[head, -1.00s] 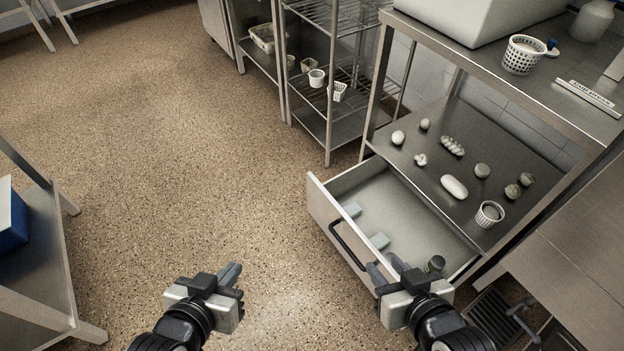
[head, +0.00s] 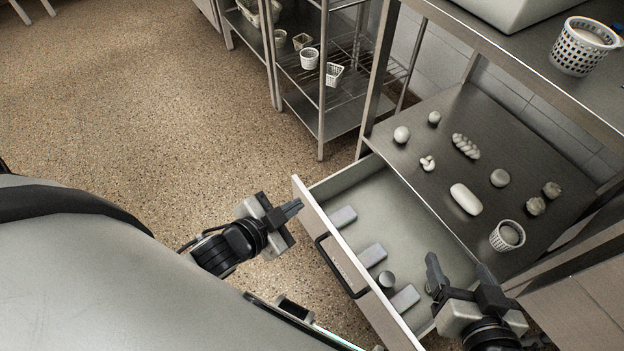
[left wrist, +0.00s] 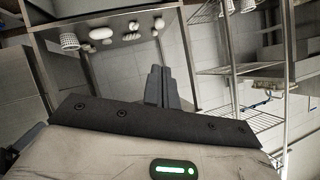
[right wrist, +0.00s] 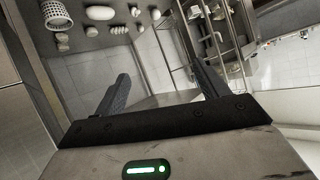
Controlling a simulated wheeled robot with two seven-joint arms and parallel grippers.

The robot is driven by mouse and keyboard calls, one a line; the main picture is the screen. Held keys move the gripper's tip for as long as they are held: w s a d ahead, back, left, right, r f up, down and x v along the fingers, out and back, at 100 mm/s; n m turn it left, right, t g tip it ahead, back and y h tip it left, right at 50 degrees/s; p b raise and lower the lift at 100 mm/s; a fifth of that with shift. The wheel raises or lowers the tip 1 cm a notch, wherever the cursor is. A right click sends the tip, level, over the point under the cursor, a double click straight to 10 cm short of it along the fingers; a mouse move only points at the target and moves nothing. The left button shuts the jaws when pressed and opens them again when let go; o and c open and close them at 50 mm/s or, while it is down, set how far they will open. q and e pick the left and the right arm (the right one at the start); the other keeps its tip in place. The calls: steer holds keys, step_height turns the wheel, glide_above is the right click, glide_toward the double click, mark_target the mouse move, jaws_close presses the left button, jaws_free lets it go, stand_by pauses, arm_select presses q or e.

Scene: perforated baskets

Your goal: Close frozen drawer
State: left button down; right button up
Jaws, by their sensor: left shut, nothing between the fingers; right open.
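The drawer (head: 313,208) stands pulled open below the steel table, its front panel toward the floor. It has a black handle (head: 341,266) on its front. My right gripper (head: 460,272) is open and empty, appearing over the drawer's right end. Its spread fingers show in the right wrist view (right wrist: 165,88).
Above the drawer, a steel shelf (head: 440,130) holds several pale bread-like pieces and a white perforated basket (head: 507,236). Another basket (head: 585,47) is on the upper top. A wire rack (head: 322,90) stands behind. Floor (head: 150,120) to the left is clear.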

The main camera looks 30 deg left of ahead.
arm_select(q)
steer(key=w+a+f+m+h+b, duration=0.1)
steer(key=a+f+m+b, duration=0.2)
steer(key=f+m+b, duration=0.3)
steer(key=w+a+f+m+h+b, duration=0.1)
steer(key=a+f+m+b, duration=0.2)
steer(key=f, duration=0.6)
steer(key=m+g+h+b, duration=0.1)
steer(key=m+g+b, duration=0.1)
steer(key=m+b, duration=0.45)
glide_toward(313, 208)
steer(key=shift+m, duration=0.25)
steer(key=b+x, duration=0.1)
steer(key=x, duration=0.1)
steer(key=b+x, duration=0.1)
steer(key=x, duration=0.2)
steer(key=shift+a+f, duration=0.15)
steer(key=shift+f, duration=0.35)
steer(key=shift+w+d, duration=0.3)
steer(key=shift+w, duration=0.25)
arm_select(e)
steer(key=w+a+f+t+y, duration=0.1)
steer(key=a+f+t+y, duration=0.1)
steer(key=a+f+y, duration=0.2)
steer(key=shift+a+f+m+t, duration=0.3)
steer(key=shift+a+f+m, duration=0.15)
steer(key=shift+f, duration=0.85)
arm_select(q)
steer(key=shift+w, duration=0.1)
